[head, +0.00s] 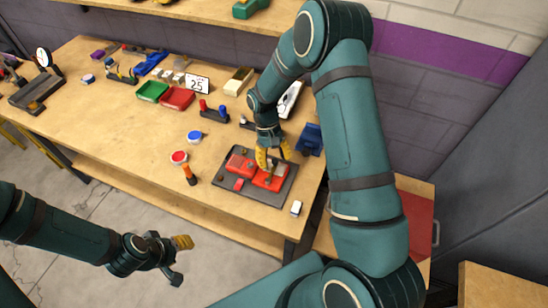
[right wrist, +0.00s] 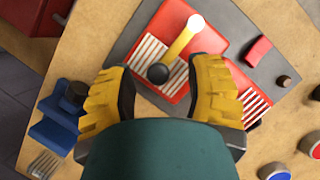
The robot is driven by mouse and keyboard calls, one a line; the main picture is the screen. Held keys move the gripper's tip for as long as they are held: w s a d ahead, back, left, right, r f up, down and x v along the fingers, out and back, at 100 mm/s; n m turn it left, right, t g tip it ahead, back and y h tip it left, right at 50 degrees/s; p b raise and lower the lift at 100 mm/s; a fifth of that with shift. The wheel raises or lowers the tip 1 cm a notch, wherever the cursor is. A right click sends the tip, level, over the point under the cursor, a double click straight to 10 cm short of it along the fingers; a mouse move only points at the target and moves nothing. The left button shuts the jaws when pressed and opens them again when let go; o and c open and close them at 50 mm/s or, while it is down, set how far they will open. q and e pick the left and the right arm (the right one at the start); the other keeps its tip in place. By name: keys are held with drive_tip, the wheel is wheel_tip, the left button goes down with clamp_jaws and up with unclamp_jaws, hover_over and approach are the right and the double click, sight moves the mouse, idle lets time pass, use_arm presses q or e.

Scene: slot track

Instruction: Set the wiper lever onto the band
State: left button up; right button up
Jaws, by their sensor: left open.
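The wiper lever (right wrist: 182,42) is a yellow bar with a white round end and a black knob (right wrist: 157,74). It lies over a red panel (right wrist: 177,15) on a dark board (head: 230,178). In the right wrist view the knob overlaps a white-striped band (right wrist: 148,50); whether it touches the band I cannot tell. A second striped patch (right wrist: 254,104) is partly behind a finger. My right gripper (right wrist: 163,72) is open, its yellow fingers either side of the knob and apart from it. In the head view it hangs over the board (head: 273,160). My left gripper (head: 180,258) is open and empty, off the table.
Green (head: 153,91) and red (head: 177,98) trays sit further back. The front left tabletop is clear.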

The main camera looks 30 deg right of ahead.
drive_tip(key=shift+r, duration=0.1)
drive_tip(key=v, duration=1.2)
drive_tip(key=shift+s+a, duration=0.1)
drive_tip(key=shift+s, duration=0.1)
